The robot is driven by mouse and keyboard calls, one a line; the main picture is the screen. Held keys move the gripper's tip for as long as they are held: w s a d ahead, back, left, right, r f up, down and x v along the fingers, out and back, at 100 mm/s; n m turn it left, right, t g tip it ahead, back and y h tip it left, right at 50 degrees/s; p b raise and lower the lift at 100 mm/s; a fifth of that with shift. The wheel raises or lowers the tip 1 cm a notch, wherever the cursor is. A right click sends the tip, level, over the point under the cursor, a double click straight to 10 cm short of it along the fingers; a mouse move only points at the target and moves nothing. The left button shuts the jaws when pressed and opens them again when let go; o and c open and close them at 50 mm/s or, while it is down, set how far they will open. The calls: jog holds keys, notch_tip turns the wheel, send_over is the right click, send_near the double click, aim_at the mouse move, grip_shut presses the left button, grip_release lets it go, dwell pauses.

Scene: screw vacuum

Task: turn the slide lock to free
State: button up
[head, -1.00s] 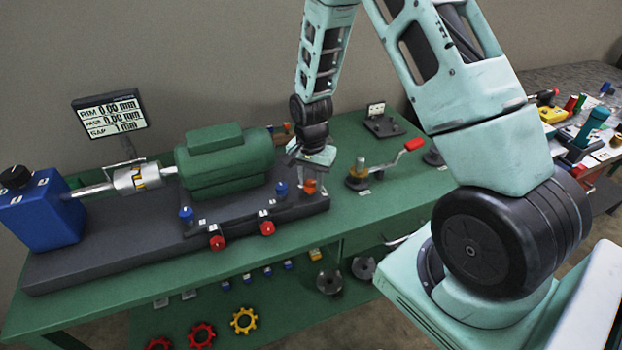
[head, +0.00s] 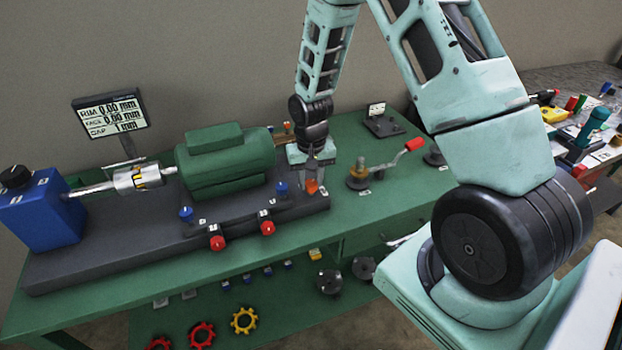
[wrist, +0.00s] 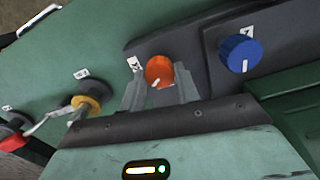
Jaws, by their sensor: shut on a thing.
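An orange knob (head: 312,187) with a white pointer line stands at the right end of the dark base plate. It shows between my fingers in the wrist view (wrist: 159,70), with its white line slanting toward the lower left. A small white label (wrist: 134,63) is beside it; its mark is too small to read surely. I see no written name for the slide lock. My gripper (wrist: 160,80) is shut on the orange knob, one finger on each side. In the head view my gripper (head: 311,180) partly hides the knob.
A blue knob (wrist: 240,53) stands close by on the same plate, beside the green motor (head: 228,165). Red knobs (head: 267,228) line the plate's front edge. A crank with a red handle (head: 413,145) stands to the right. Bare green bench top lies between.

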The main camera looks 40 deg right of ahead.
aim_at(310, 183)
jog(key=n, duration=0.5)
jog(key=shift+r+n+p, duration=0.1)
jog(key=shift+n+p, duration=0.2)
jog(key=n+p, duration=0.1)
jog(key=n, duration=0.3)
jog(key=shift+w+n, duration=0.1)
jog(key=shift+n, duration=0.3)
jog(key=o, duration=1)
jog(key=shift+c, duration=0.2)
notch_tip(310, 183, up, 17)
jog(key=b, duration=0.1)
jog(key=shift+r, duration=0.15)
jog(key=shift+a, duration=0.15)
